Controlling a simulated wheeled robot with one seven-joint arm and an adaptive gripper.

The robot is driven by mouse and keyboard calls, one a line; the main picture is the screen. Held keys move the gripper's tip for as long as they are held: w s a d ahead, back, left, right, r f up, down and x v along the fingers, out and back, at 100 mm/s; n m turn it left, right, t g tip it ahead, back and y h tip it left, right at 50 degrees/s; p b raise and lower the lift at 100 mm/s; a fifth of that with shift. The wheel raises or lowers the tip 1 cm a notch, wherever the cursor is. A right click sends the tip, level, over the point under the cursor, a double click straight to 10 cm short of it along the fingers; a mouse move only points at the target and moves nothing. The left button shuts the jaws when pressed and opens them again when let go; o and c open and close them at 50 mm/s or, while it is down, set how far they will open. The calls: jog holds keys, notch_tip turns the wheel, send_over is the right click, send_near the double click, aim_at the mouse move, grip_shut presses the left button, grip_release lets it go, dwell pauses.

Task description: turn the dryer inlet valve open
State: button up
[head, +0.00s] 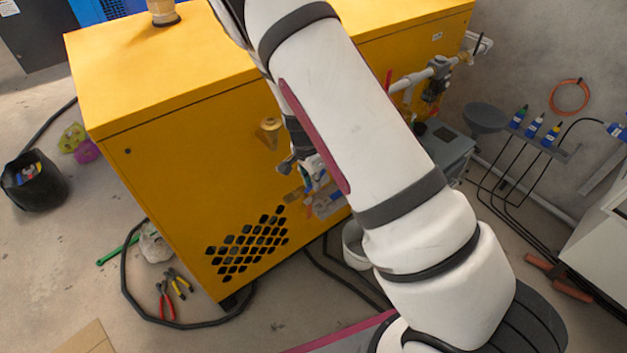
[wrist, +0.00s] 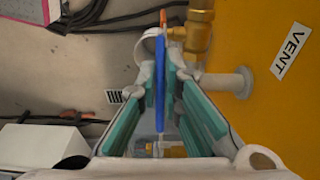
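My gripper (wrist: 163,78) has its two teal-padded fingers apart in the wrist view. A long blue lever handle (wrist: 160,95) stands between them, with a gap visible on each side. A short orange piece (wrist: 163,18) shows at the far end of the handle. A brass valve fitting (wrist: 199,30) sits just right of the fingertips, beside the yellow cabinet. In the head view my arm hides most of my gripper and the valve by the yellow cabinet (head: 185,150). I cannot tell which valve is the dryer inlet; no label for it is readable.
A "VENT" label (wrist: 291,53) is on the yellow panel. A grey pipe with a valve (head: 437,77) runs off the cabinet's right end, near a red lever (head: 388,80). Pliers (head: 168,300), a black hose and a black bucket (head: 35,182) are on the floor.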

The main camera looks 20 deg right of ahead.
aim_at(309, 186)
jog(key=shift+o, duration=1.4)
jog(key=shift+r, duration=0.1)
notch_tip(309, 186, up, 12)
jog(key=a, duration=0.1)
jog(key=shift+s+a, duration=0.25)
jog(key=shift+f, duration=0.2)
